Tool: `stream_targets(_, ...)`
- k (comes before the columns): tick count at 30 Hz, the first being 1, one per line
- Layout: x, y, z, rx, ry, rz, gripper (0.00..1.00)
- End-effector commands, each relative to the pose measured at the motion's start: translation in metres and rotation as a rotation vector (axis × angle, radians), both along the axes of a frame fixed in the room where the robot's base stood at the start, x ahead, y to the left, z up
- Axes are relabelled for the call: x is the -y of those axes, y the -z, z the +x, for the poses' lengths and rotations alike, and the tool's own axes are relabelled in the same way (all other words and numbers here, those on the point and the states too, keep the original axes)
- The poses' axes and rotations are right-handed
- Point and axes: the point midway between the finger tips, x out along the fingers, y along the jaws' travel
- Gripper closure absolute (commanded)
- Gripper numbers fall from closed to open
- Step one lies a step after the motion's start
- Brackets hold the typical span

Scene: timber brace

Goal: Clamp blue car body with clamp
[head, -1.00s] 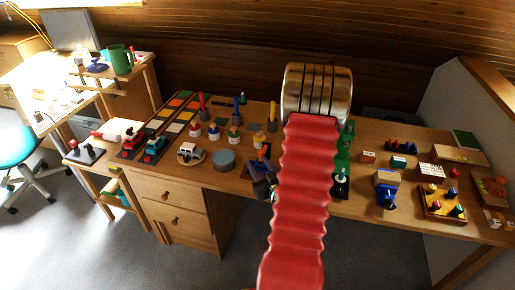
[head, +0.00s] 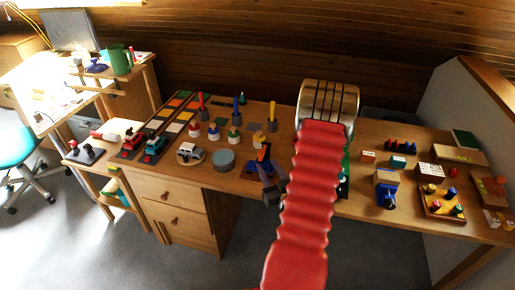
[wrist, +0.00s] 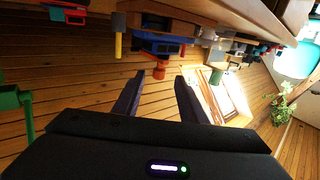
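A teal-blue car (head: 156,144) sits on a dark strip at the left of the workbench in the head view, beside a red car. A blue device with an orange part (head: 263,154), possibly the clamp, stands near the bench's front edge, partly behind my gripper. My gripper (head: 270,190) is in front of that edge, partly hidden by my red arm.
A blue vise-like device with a wooden block (head: 387,182) and a tray of coloured pieces (head: 443,204) stand at the right. A white car (head: 190,152), a grey-blue disc (head: 222,160) and several coloured pegs fill the middle. A green frame (wrist: 16,98) is left in the wrist view.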

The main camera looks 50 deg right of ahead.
Motion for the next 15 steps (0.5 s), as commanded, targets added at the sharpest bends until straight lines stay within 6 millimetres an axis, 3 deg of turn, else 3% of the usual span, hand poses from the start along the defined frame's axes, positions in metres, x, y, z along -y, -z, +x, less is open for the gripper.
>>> stream_targets(15, 0.040, 0.000, 0.069, 0.002, -0.003, -0.001, 0.62)
